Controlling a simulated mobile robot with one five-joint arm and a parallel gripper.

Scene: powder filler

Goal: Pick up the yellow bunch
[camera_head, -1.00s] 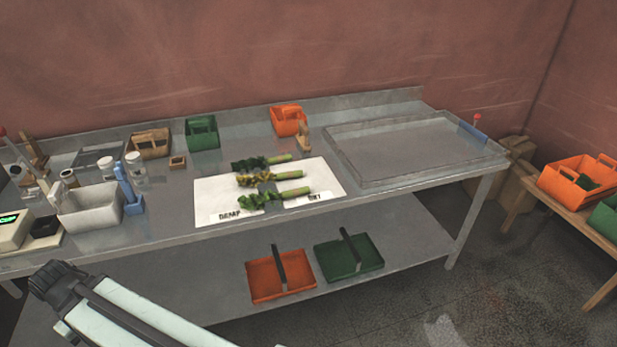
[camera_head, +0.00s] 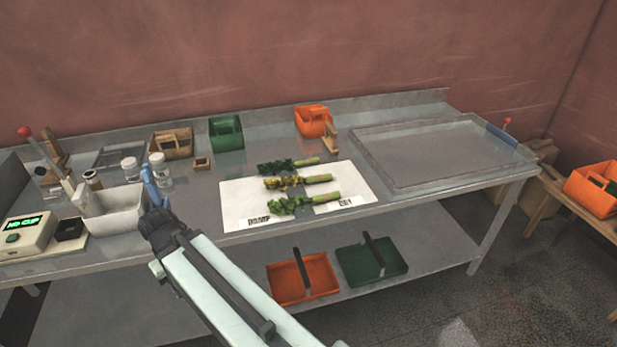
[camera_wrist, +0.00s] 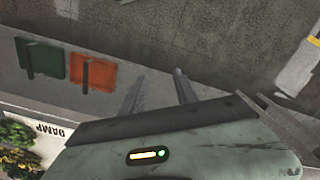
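The yellow bunch (camera_head: 288,182), with yellow leaves and a pale green stem, lies on a white mat (camera_head: 238,191) on the bench. It lies between two green-leaved bunches, one behind it (camera_head: 278,167) and one in front (camera_head: 287,205). In the wrist view its yellow leaves (camera_wrist: 18,161) show at the lower left, partly cut off.
The mat carries "DAMP" and "DRY" labels. A clear-walled tray (camera_head: 440,155) stands to the right. A grey bin (camera_head: 112,215) and a scale (camera_head: 25,235) stand at left. Orange (camera_head: 302,279) and green (camera_head: 371,262) trays sit on the lower shelf.

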